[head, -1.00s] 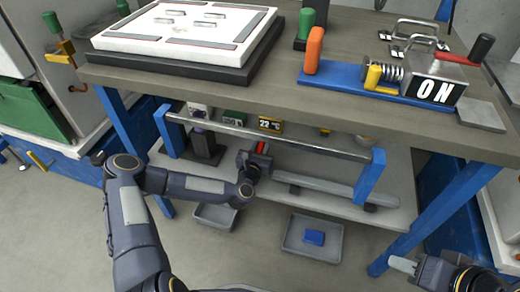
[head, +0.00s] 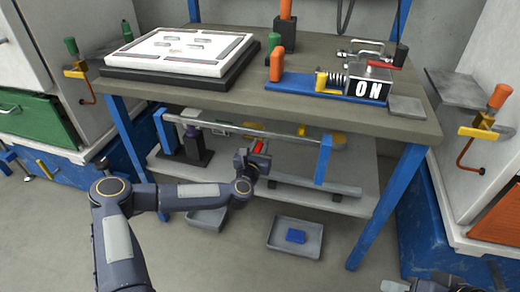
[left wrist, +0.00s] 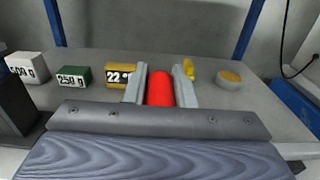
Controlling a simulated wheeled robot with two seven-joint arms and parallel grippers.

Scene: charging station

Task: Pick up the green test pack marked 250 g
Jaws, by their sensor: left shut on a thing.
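The green test pack marked 250 g (left wrist: 73,77) stands upright on the lower shelf in the left wrist view, to the left of my left gripper and apart from it. In the head view I cannot make it out clearly behind the rail. My left gripper (head: 257,150) reaches in at the lower shelf, under the worktop. In the left wrist view its fingers (left wrist: 159,88) are shut on a red cylinder (left wrist: 160,90). Only a small part of my right gripper (head: 395,286) shows at the bottom edge of the head view.
A white 500 g pack (left wrist: 27,67) and a yellow 22 °C block (left wrist: 120,75) flank the green pack. A rail (head: 225,128) runs along the shelf front. A round yellow-topped thing (left wrist: 229,79) stands right. A tray (head: 282,246) with a blue block is on the floor.

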